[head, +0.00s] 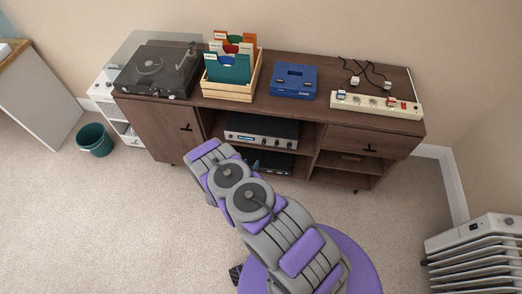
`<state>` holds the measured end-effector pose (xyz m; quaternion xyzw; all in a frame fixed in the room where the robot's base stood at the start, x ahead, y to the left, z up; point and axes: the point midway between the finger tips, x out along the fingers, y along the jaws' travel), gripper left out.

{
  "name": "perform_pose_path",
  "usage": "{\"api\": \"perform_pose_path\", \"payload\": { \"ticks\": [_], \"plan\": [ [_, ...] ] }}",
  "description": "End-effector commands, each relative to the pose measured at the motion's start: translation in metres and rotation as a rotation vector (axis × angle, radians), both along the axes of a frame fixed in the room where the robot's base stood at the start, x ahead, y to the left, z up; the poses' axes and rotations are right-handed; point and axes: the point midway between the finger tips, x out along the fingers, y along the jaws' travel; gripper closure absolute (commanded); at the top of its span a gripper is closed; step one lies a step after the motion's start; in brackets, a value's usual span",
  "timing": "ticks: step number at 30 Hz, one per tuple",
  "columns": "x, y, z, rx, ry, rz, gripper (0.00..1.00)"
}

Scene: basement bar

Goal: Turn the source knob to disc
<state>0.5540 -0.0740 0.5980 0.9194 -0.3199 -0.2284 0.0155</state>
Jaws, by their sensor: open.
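A silver-fronted amplifier (262,131) with a dark top sits in the cabinet's open middle bay, below the top board. Small controls show along its front, but they are too small for me to tell which is the source knob or where it points. My grey and purple arm reaches up from the bottom of the head view towards this bay. Its far end is in front of and below the amplifier's left part.
The brown cabinet (165,128) carries a turntable (158,70), a wooden record crate (230,91), a blue device (293,82) and a power strip (376,105). A dark box (278,162) sits below the amplifier. A green bin (95,140) and a white radiator (475,240) stand on open carpet.

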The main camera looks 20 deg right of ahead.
Motion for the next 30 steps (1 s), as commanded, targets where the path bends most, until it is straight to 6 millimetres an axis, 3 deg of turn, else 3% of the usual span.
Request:
{"api": "perform_pose_path", "payload": {
  "ticks": [8, 30],
  "plan": [
    [-0.002, -0.015, -0.008, -0.036, -0.018, -0.002, 0.52],
    [0.089, -0.092, -0.058, -0.04, -0.017, -0.001, 0.52]
  ]
}}
